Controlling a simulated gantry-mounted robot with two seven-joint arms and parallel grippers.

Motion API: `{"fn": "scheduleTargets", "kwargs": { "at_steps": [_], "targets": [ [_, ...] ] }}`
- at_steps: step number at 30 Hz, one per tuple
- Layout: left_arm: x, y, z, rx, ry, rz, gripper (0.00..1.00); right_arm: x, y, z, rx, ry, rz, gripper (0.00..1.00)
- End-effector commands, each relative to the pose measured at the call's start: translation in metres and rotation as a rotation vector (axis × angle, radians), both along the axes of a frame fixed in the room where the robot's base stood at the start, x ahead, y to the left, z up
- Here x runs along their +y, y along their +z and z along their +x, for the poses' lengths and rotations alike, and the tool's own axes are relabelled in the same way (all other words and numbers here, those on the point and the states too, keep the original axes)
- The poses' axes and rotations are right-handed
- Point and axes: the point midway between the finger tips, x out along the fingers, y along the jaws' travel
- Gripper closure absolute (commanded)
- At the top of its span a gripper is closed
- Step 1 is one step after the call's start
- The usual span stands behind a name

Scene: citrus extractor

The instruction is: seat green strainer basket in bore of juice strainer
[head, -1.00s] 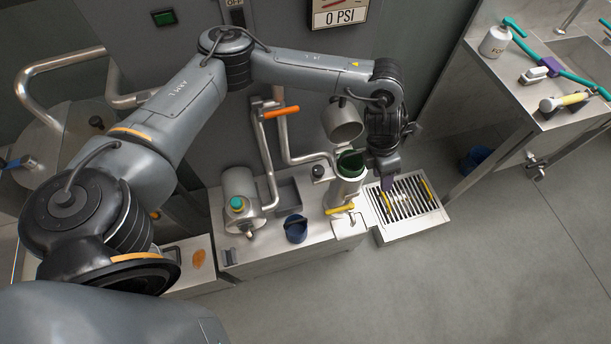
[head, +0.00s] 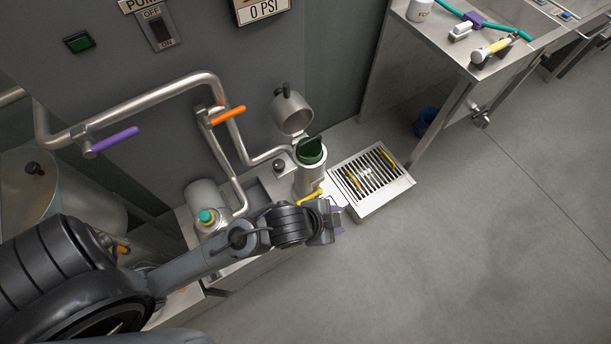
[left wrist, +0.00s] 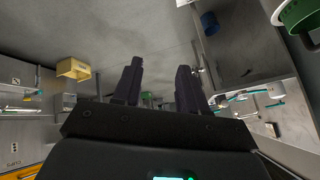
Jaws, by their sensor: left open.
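The green strainer basket (head: 309,152) sits in the open top of the metal juice strainer (head: 313,184), its rim and a dark upright tab showing. How deep it sits in the bore is hard to tell. The strainer's round lid (head: 291,117) stands open behind it. My left gripper (head: 335,222) is empty, in front of and below the strainer, apart from the basket. In the left wrist view, its two dark fingers (left wrist: 160,68) are spread with nothing between them. The basket's green rim (left wrist: 294,14) shows at that view's upper right corner. My right gripper is not in view.
A slatted metal drain tray (head: 403,185) with yellow handles lies right of the strainer. Pipes with an orange lever (head: 228,115) and a purple lever (head: 114,139) run behind and left. A yellow handle (head: 311,195) is low on the strainer. Open floor lies in front.

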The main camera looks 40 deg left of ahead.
Motion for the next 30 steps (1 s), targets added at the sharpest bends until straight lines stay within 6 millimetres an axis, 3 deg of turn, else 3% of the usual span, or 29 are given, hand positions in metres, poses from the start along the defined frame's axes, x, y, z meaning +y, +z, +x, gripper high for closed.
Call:
{"fn": "scheduleTargets", "kwargs": {
  "at_steps": [3,6,10,14,23,30],
  "targets": [
    [0.045,-0.022,-0.044,0.179,0.261,-0.062,0.58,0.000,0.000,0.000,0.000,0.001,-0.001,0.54],
    [0.071,-0.032,-0.073,0.282,0.418,-0.089,0.58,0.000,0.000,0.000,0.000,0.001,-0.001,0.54],
    [0.090,-0.039,-0.097,0.357,0.538,-0.106,0.58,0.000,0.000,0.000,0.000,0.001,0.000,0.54],
    [0.096,-0.041,-0.106,0.385,0.581,-0.111,0.58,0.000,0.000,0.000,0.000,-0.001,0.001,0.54],
    [0.096,-0.040,-0.106,0.385,0.581,-0.111,0.58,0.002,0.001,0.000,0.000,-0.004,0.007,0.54],
    [0.096,-0.020,-0.106,0.384,0.579,-0.110,0.58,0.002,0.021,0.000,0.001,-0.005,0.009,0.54]
  ]
}}
